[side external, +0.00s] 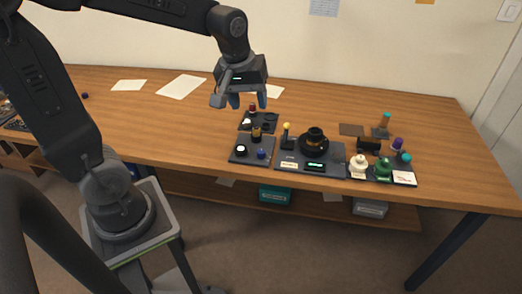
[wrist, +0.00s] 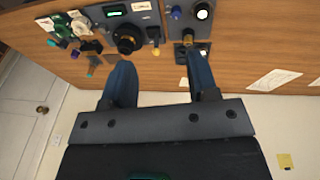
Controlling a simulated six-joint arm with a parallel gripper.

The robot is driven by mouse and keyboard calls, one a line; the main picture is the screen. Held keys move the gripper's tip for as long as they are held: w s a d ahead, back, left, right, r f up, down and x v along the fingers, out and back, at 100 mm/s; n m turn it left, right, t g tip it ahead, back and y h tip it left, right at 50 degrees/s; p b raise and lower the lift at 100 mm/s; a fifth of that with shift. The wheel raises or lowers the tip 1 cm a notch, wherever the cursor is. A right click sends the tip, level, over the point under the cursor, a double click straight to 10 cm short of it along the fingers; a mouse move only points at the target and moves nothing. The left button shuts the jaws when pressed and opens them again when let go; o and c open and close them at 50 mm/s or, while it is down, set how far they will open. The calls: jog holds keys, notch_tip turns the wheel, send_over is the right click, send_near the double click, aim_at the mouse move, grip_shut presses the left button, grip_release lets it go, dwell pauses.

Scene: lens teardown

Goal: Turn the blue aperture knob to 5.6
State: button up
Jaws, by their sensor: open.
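The small blue knob (side external: 262,154) stands at the front right of the dark left-hand panel (side external: 236,158). In the wrist view the blue knob (wrist: 176,12) is at the top, right of centre, beside a white-topped knob (wrist: 202,13). My gripper (side external: 240,102) hangs above and behind the panels, apart from the blue knob. Its two fingers also show in the wrist view (wrist: 160,60), spread apart with nothing between them. The knob's scale and pointer are too small to read.
A middle panel carries a black ringed lens part (side external: 314,140), a yellow-tipped lever (side external: 287,133) and a lit green display (side external: 315,166). To its right stand white (side external: 358,165) and green (side external: 383,168) parts. A small dark tray (side external: 246,127) lies behind the left panel. The table behind is mostly clear, with papers (side external: 182,87).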

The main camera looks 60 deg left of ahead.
aim_at(261, 151)
jog(key=w+a+f+n+g, duration=0.3)
jog(key=w+a+f+n, duration=0.55)
jog(key=f, duration=1.65)
jog(key=shift+w+d+f, duration=0.1)
jog(key=shift+d+f, duration=0.05)
jog(key=shift+d, duration=0.15)
jog(key=shift+c, duration=0.3)
jog(key=c, duration=0.9)
jog(key=shift+o, duration=0.2)
